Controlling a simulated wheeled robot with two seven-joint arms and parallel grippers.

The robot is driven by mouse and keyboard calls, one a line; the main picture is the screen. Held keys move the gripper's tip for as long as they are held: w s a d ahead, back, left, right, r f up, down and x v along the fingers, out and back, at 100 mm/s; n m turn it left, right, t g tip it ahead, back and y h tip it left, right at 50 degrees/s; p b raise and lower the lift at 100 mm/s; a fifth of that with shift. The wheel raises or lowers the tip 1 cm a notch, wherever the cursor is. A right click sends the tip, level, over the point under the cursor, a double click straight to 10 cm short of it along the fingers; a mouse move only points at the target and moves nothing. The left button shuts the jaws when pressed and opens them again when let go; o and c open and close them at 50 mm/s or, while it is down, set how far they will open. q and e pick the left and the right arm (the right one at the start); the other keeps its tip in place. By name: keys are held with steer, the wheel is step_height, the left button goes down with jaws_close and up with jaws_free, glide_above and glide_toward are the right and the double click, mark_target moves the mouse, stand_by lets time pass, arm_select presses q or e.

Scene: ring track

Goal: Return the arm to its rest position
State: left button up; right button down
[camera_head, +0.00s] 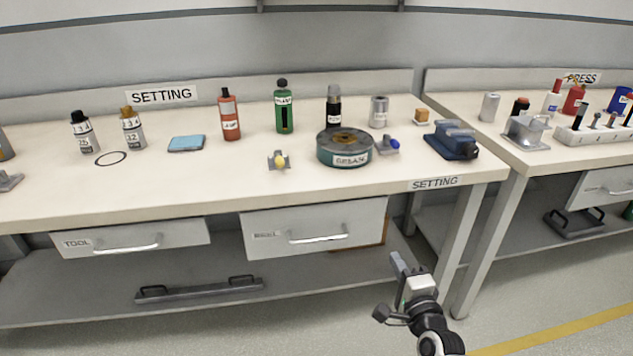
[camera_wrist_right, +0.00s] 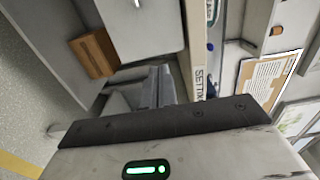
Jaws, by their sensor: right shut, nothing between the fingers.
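My right gripper (camera_head: 399,266) is low in front of the setting bench (camera_head: 330,190), below the tabletop and right of the drawer (camera_head: 315,224). Its fingers are shut with nothing between them. In the right wrist view the shut fingers (camera_wrist_right: 158,88) point toward the bench's end, with the table edge to their right. My left gripper is not in view.
The bench bears bottles, a round grease tin (camera_head: 344,148), a blue vise-like block (camera_head: 452,140) and small fittings. A second bench (camera_head: 540,165) stands at the right, past a narrow gap. Under the setting bench is a shelf (camera_head: 80,290). The floor in front is clear.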

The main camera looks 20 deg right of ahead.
arm_select(q)
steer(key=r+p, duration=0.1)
steer(key=p, duration=0.3)
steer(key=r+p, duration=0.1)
steer(key=p, duration=0.2)
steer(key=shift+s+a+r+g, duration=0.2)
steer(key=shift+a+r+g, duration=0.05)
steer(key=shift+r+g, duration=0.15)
arm_select(e)
steer(key=s+a+r+n+g+y, duration=0.3)
steer(key=s+a+n+g+y, duration=0.3)
steer(key=s+a+n, duration=1.2)
steer(key=a+n+g, duration=0.1)
steer(key=n, duration=0.2)
steer(key=shift+s+a+r+n, duration=0.2)
steer(key=shift+s+n, duration=0.1)
steer(key=shift+s, duration=0.1)
